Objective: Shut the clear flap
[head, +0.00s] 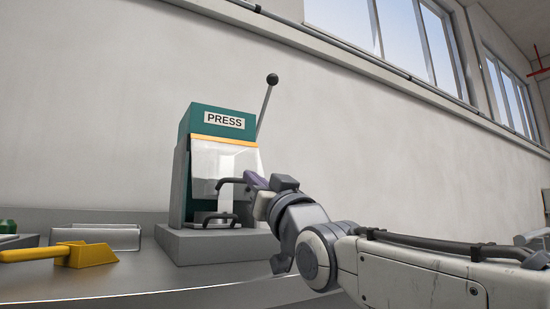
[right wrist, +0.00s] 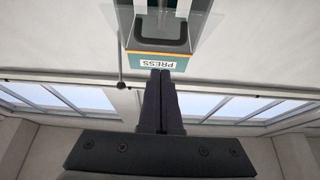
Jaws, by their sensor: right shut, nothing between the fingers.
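The clear flap (head: 212,158) hangs from an orange strip on the front of the teal press (head: 194,118). It slants outward at its lower end, so it stands partly open. A dark bar handle (head: 230,181) is at its lower part. My right gripper (head: 250,180) is shut and empty in front of the flap, near the handle's right end. I cannot tell whether it touches. In the right wrist view the flap (right wrist: 196,28) appears upside down beyond my shut fingertips (right wrist: 160,72), with the PRESS sign (right wrist: 158,64) close by in the picture. My left gripper is not in view.
A lever with a black knob (head: 272,79) rises behind the press. A yellow scoop (head: 88,254) and a metal tray (head: 97,238) lie on the grey bench (head: 190,287) to the left. The bench front before the press is clear.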

